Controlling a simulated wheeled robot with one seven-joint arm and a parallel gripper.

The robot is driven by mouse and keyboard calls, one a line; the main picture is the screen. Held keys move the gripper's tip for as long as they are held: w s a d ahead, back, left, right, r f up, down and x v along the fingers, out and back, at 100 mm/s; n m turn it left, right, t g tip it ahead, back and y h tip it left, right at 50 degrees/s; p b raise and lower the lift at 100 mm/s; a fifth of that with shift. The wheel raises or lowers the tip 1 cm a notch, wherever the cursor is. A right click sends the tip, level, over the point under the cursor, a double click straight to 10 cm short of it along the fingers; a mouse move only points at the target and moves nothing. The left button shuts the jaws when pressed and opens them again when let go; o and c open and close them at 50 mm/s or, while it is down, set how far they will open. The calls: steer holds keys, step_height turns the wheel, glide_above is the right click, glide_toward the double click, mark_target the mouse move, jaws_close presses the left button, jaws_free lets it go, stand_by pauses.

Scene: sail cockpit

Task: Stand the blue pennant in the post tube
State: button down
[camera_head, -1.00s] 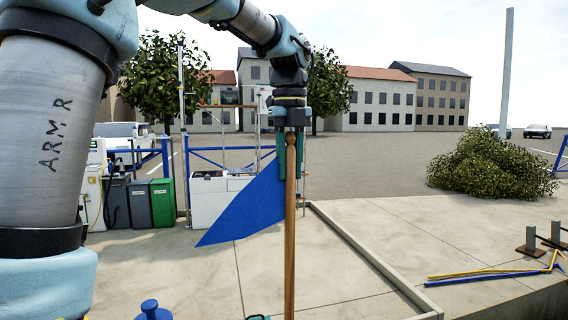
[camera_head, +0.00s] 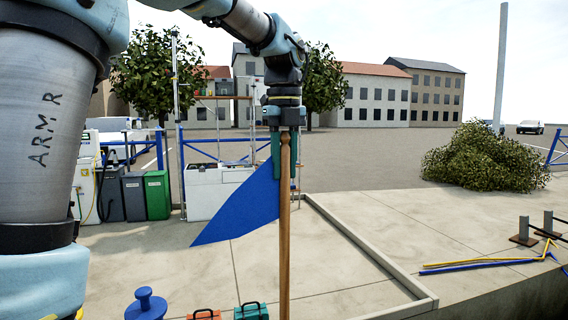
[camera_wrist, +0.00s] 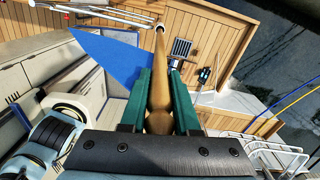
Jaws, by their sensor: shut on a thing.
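My gripper (camera_head: 284,172) is shut on the upper end of the wooden staff (camera_head: 285,250) of the blue pennant (camera_head: 243,208). The staff hangs upright, and its lower end runs off the bottom of the head view. The blue cloth spreads to the left of the staff. In the wrist view the green fingers of my gripper (camera_wrist: 160,78) clasp the staff (camera_wrist: 159,60), which points away over the boat. The cloth (camera_wrist: 106,57) lies to its left there. I cannot pick out the post tube for certain in either view.
A blue knobbed object (camera_head: 146,306), an orange case (camera_head: 204,315) and a teal case (camera_head: 251,312) show low in the head view.

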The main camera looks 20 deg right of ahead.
mark_target(284, 201)
steer(key=shift+f+b, duration=1.9)
steer(key=shift+f, duration=2.15)
steer(key=c, duration=0.6)
jaws_free()
steer(key=shift+o, duration=0.2)
step_height(284, 201, up, 11)
steer(key=shift+f, duration=0.1)
